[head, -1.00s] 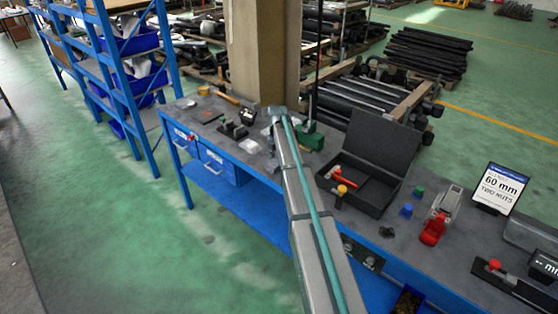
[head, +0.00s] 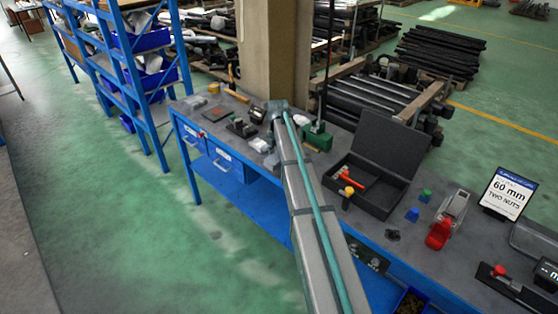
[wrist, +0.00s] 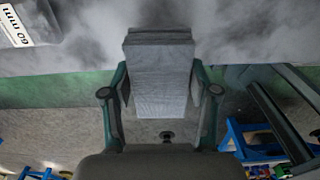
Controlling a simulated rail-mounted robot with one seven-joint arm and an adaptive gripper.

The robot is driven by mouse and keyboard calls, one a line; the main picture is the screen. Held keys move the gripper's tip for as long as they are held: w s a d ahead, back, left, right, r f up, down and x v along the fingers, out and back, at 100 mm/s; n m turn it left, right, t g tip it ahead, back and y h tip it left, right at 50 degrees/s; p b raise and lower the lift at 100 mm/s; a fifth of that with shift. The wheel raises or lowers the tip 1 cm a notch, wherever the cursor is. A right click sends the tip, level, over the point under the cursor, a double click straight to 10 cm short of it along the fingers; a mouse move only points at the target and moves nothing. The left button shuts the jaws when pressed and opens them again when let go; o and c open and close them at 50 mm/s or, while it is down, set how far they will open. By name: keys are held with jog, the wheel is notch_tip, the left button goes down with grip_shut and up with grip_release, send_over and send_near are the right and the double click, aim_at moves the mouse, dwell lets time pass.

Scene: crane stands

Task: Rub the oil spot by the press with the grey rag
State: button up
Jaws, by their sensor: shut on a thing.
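In the wrist view a folded grey rag (wrist: 161,80) sits between the two fingers of my gripper (wrist: 161,95), which is shut on it. Behind the rag is a blurred grey surface; I cannot tell if they touch. In the head view my arm hides the gripper's fingers near the bench's back edge. A green tool with a dark upright rod (head: 317,138), perhaps the press, stands just right of the arm's end. A dark blotch (head: 392,235) lies near the bench's front edge; I cannot tell if it is the oil spot.
Farther right are blue and green pieces, a red-and-grey tool (head: 446,222) and a 60 mm sign (head: 507,193). Small black tools (head: 241,128) and a pale item (head: 260,145) lie left.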

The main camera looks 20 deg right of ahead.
jog(key=shift+r+p, duration=0.65)
jog(key=shift+r, duration=1.05)
